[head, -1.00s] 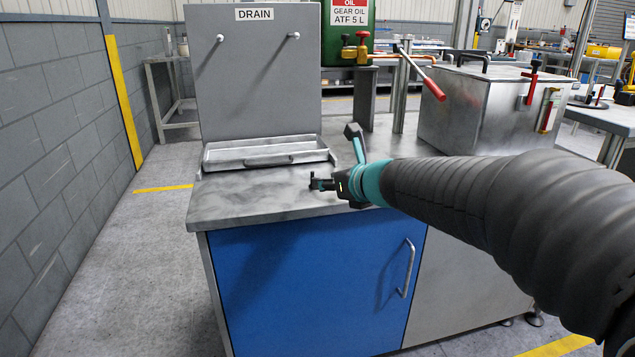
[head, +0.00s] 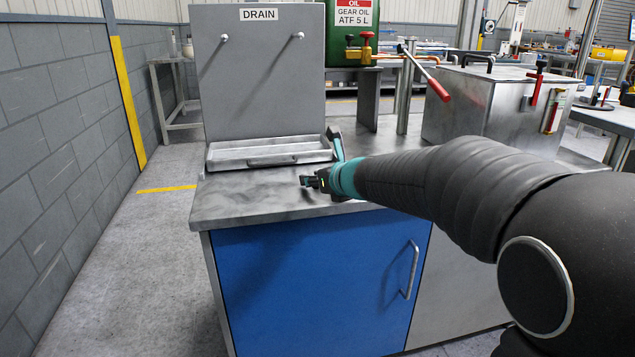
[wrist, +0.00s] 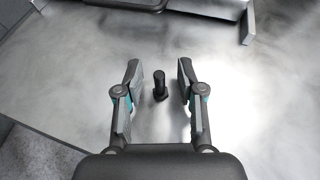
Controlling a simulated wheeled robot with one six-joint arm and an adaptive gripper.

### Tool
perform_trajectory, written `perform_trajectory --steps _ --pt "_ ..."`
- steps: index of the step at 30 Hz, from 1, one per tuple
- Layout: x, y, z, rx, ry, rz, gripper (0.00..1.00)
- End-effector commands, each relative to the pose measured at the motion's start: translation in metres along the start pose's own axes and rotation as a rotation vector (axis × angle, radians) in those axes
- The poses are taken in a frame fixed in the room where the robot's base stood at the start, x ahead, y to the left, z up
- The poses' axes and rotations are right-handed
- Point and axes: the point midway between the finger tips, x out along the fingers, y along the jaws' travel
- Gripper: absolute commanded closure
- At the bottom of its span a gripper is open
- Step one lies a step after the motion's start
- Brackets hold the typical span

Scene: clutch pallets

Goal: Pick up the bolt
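A small dark bolt (wrist: 160,85) stands upright on the steel worktop in the wrist view. It lies between the two fingers of my gripper (wrist: 160,82), with a gap to each finger. The fingers are spread apart and hold nothing. In the head view my gripper (head: 308,181) is low over the worktop (head: 235,195), in front of the drain tray. I cannot make out the bolt clearly there, as the gripper covers that spot.
The drain tray (head: 225,155) with a handle sits behind my gripper, below the panel (head: 250,75) marked DRAIN. A metal box (head: 470,105) with a red-handled lever stands to the right. The worktop's front left is clear.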

Motion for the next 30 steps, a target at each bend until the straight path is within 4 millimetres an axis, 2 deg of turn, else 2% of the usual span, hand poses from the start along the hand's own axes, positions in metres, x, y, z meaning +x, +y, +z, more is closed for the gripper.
perform_trajectory --steps 1,5,6,20,26,29,30 --pt "0.0 0.0 0.0 0.0 0.0 0.0 0.64" --pt "0.0 0.0 0.0 0.0 0.0 0.0 0.96" --pt "0.0 0.0 0.0 0.0 0.0 0.0 1.0" --pt "-0.002 0.0 0.005 0.001 -0.001 -0.001 1.0" --pt "-0.012 0.0 0.027 -0.001 -0.003 -0.001 1.0" --pt "-0.021 0.0 0.048 -0.002 -0.003 -0.001 1.0" --pt "-0.021 -0.014 0.047 0.001 -0.003 -0.007 1.0"
